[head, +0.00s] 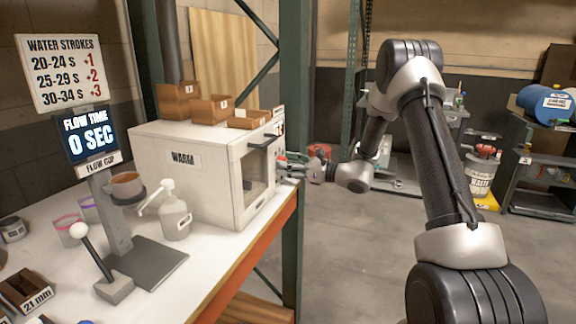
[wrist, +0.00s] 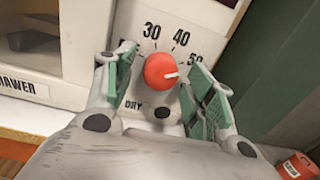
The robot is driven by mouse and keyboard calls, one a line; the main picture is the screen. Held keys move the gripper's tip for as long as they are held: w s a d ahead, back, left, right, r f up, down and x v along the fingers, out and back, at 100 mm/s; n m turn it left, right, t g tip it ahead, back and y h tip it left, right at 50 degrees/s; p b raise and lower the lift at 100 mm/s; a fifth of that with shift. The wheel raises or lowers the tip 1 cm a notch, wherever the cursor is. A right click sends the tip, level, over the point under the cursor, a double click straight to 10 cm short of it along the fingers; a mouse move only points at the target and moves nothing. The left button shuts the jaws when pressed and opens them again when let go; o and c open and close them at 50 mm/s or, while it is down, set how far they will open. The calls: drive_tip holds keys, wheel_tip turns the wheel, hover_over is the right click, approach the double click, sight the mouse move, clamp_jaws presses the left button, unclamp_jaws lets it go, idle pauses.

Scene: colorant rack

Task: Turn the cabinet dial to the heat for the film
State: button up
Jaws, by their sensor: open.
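The red cabinet dial (wrist: 161,70) sits on the cabinet's light front panel in the wrist view. Its white pointer line points right, near the 50 mark; the exact setting is hard to tell. The scale shows 30, 40 and 50 above and right, and DRY at lower left. The white cabinet (head: 205,160) marked WARM stands on the bench, with a glass-windowed door. My gripper (wrist: 160,73) is open, with green-padded fingers on either side of the dial; contact is unclear. In the head view my gripper (head: 290,165) is at the cabinet's right front, where the dial is not clear.
A flow cup stand (head: 112,215) with a display reading 0 SEC, a white pump bottle (head: 174,212) and a white-knobbed lever (head: 98,262) are on the bench. Wooden boxes (head: 210,108) sit on the cabinet. A green post (head: 293,130) rises close beside my gripper.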

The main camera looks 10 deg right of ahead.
drive_tip(key=v, duration=1.2)
drive_tip(key=shift+w+f, duration=0.1)
